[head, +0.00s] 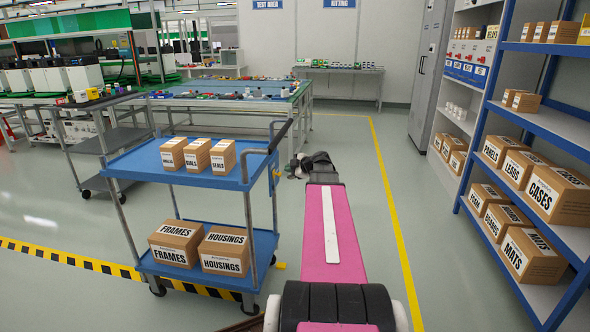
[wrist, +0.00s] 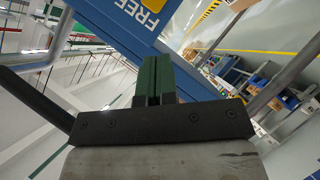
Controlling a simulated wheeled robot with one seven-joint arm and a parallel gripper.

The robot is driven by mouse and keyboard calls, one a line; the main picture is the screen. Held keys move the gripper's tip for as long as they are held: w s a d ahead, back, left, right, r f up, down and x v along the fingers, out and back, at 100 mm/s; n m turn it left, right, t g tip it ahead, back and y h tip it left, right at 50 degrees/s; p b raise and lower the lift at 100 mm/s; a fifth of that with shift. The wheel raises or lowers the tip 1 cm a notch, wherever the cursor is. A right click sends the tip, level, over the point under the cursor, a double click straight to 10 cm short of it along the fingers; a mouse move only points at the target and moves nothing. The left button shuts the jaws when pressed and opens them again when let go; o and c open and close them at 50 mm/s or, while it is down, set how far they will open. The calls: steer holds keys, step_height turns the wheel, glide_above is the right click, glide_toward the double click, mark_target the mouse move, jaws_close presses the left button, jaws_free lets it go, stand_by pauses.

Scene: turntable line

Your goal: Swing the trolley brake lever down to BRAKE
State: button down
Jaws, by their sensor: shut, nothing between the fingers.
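The blue two-shelf trolley (head: 200,170) stands left of my arm. A small yellow part (head: 277,172) shows at its right side near the upper shelf, and another yellow part (head: 280,265) shows low on the same side. I cannot tell which belongs to the brake lever. In the wrist view, a blue panel (wrist: 125,25) carries the word FREE; BRAKE is not readable. My gripper (wrist: 154,60) has its green fingers together, empty, in front of the panel. In the head view the fingertips are unclear.
Small cartons (head: 197,155) stand on the trolley's upper shelf and larger cartons (head: 175,243) on the lower one. A blue rack (head: 545,125) with cartons stands at the right. Workbenches (head: 235,95) stand behind.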

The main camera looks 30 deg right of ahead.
mark_target(275, 174)
steer(key=w+f, duration=0.1)
steer(key=w, duration=0.1)
steer(key=w+f, duration=0.1)
steer(key=w+a+f, duration=0.1)
steer(key=w, duration=0.1)
steer(key=shift+w+f, duration=0.3)
steer(key=shift+f, duration=0.1)
steer(key=shift+w+d+f, duration=0.15)
steer(key=shift+w+f, duration=0.25)
steer(key=shift+f, duration=0.05)
steer(key=shift+w, duration=0.1)
